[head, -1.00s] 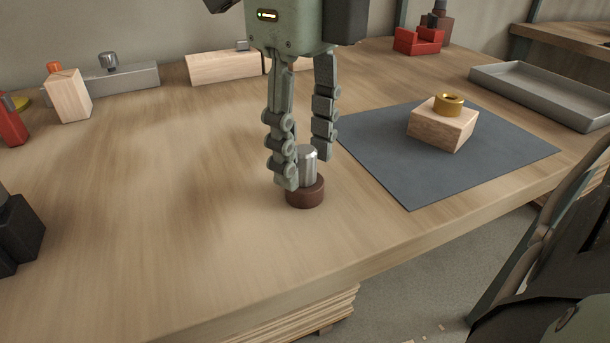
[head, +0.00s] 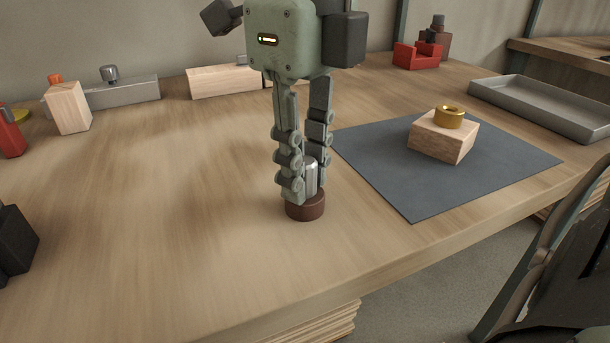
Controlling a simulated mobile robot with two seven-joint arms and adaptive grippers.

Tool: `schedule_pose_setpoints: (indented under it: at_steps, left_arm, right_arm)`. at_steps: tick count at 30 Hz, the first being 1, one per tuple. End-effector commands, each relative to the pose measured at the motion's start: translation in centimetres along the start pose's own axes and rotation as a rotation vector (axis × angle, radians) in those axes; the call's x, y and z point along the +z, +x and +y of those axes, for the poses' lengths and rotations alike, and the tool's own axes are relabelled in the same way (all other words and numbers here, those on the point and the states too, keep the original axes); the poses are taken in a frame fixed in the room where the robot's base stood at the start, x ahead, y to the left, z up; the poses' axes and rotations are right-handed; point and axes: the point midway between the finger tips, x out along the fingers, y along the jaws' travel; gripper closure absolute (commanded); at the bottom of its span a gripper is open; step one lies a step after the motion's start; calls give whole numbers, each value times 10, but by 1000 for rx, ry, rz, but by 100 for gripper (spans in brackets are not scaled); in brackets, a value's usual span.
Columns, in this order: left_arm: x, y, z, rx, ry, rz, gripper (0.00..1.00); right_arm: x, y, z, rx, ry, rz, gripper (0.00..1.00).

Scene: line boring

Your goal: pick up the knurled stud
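The knurled stud (head: 311,180), a bright silver cylinder, stands upright in a round brown base (head: 306,207) on the wooden bench. Any knurling is too small to make out. My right gripper (head: 305,185) points down over it. Its two fingers are closed in on the stud from both sides, and the left finger hides part of it. The stud's lower end is at the brown base. My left gripper is not recognisable in view.
A blue-grey mat (head: 390,185) lies to the right with a wooden block (head: 440,140) carrying a brass ring (head: 449,117). A grey tray (head: 540,105) lies beyond. Wooden blocks and a grey block (head: 125,92) line the back. A black object (head: 15,240) sits at the left edge.

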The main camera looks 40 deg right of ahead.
Motion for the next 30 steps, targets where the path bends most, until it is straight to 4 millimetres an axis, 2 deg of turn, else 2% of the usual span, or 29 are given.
schedule_pose_setpoints:
  at_steps: [5,6,10,11,19,30]
  left_arm:
    - [0,0,0,0,0,0,15]
    - [0,0,0,0,0,0,15]
    - [0,0,0,0,0,-1,15]
    - [0,0,0,0,0,-1,15]
    - [-1,-2,-1,0,0,-1,15]
    - [-10,-16,-4,0,0,0,15]
  right_arm:
    - [0,0,0,0,0,0,100]
    - [0,0,0,0,0,0,83]
    - [0,0,0,0,0,0,99]
    - [0,0,0,0,0,0,100]
    - [0,-4,0,0,0,0,100]
    - [0,-29,0,0,1,-1,100]
